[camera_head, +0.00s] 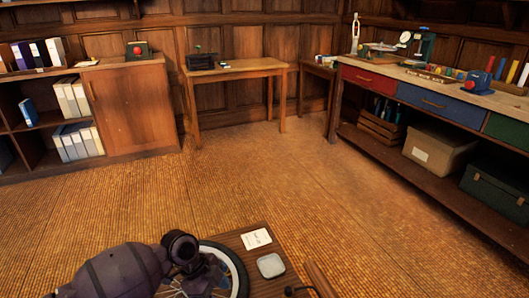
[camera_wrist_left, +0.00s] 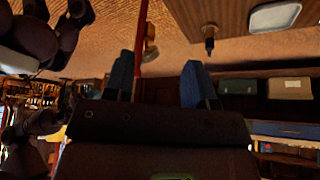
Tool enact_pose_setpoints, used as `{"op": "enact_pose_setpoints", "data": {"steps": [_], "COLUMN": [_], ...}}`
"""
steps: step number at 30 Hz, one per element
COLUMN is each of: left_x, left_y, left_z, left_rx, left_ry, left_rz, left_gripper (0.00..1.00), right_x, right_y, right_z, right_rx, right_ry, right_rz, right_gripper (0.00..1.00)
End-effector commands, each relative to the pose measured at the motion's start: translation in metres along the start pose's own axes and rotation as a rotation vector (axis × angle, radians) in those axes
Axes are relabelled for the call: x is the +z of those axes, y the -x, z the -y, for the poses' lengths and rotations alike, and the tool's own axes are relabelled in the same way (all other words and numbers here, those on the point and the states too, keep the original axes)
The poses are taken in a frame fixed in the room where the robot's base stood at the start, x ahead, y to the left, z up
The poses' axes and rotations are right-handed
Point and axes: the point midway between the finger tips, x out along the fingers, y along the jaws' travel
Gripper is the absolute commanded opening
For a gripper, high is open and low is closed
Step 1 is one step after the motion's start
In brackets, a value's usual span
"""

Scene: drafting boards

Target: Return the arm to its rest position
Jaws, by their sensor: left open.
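My left arm comes in at the bottom left of the head view as dark, rounded links; its gripper cannot be made out there. In the left wrist view my left gripper (camera_wrist_left: 157,82) shows two blue-tipped fingers standing apart, with nothing visibly clamped between them. A thin red strip (camera_wrist_left: 140,40) runs up beside the left-hand finger; I cannot tell whether they touch. My right gripper does not show in either view.
Close below is a wooden board (camera_head: 233,241) with a white label (camera_head: 256,239), a pale dish (camera_head: 271,265) and a spoked wheel (camera_head: 240,270) beside my arm. A long bench (camera_head: 400,76) stands right, a small table (camera_head: 235,69) behind, a cabinet (camera_head: 133,108) left. The middle floor is clear.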

Motion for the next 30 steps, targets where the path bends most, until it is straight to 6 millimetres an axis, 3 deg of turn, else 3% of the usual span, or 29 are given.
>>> {"op": "enact_pose_setpoints", "data": {"steps": [6,17,24,30], "left_x": [-0.057,-0.017,0.017,0.045], "left_y": [-0.030,-0.060,-0.077,-0.078], "left_z": [-0.003,-0.051,-0.104,-0.153], "left_rx": [0.022,-0.110,-0.255,-0.392], "left_ry": [-0.037,0.169,0.374,0.544], "left_rz": [-0.093,-0.082,-0.073,-0.061], "left_gripper": [0.51,0.51,0.51,0.51], "right_x": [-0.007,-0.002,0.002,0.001], "right_y": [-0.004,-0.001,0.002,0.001], "right_z": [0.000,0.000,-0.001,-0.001], "right_rx": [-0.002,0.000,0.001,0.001], "right_ry": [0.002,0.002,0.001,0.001], "right_rz": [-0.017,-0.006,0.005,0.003], "right_gripper": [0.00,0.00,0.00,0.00]}}
